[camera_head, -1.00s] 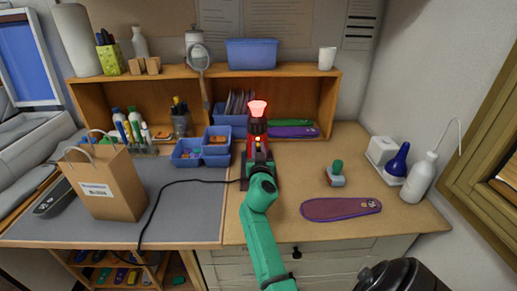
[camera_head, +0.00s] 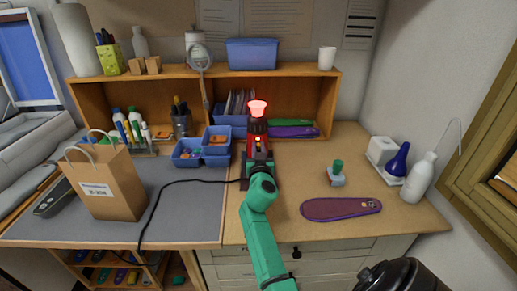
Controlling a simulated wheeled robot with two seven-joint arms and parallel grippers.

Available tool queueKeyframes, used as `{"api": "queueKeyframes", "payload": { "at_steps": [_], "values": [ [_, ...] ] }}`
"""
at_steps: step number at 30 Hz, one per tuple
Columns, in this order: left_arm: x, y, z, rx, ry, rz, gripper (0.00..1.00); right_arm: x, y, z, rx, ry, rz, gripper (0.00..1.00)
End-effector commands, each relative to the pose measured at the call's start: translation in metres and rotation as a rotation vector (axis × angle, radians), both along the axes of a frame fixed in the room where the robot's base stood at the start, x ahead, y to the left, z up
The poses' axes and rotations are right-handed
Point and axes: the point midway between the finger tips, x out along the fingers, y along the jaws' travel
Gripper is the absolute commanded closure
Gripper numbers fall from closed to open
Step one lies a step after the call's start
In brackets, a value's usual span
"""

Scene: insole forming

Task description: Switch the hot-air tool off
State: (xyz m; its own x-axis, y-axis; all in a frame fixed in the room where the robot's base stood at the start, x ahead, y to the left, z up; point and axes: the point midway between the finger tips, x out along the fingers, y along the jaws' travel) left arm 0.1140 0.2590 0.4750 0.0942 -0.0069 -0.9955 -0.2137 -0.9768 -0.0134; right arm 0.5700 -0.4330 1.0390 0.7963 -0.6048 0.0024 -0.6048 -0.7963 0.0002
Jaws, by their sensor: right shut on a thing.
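The hot-air tool (camera_head: 257,125) stands upright near the middle of the bench, with its nozzle up. The nozzle's flared top (camera_head: 257,107) glows red, and a small light shows on its dark and red body. My right gripper (camera_head: 259,160) is at the lower part of the tool, at the end of the green arm, and is shut on it. The fingers are small and partly hidden by the wrist, so the exact contact spot and the switch cannot be made out. My left gripper is not in view.
A black cable runs left from the tool across the grey mat (camera_head: 190,215). A purple-edged insole (camera_head: 340,209) and a small green-handled tool (camera_head: 336,176) lie to the right. Blue bins (camera_head: 187,154) stand left of the tool, and a paper bag (camera_head: 105,185) farther left.

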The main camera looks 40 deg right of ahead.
Motion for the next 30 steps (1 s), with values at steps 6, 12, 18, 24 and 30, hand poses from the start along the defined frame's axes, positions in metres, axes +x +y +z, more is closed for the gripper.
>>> {"api": "queueKeyframes", "payload": {
  "at_steps": [6,12,18,24,30],
  "values": [
    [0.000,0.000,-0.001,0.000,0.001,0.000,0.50,0.000,-0.001,-0.002,0.002,0.003,-0.002,1.00],
    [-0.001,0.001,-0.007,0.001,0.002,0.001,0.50,0.013,-0.010,0.006,0.003,0.000,-0.001,1.00],
    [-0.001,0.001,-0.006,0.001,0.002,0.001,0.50,0.014,-0.011,0.007,0.001,0.003,-0.001,1.00],
    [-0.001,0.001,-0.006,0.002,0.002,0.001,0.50,0.014,-0.011,0.007,0.001,0.002,0.000,0.49],
    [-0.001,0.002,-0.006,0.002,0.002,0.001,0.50,0.014,-0.010,0.008,0.001,0.001,0.000,0.49]
  ]
}}
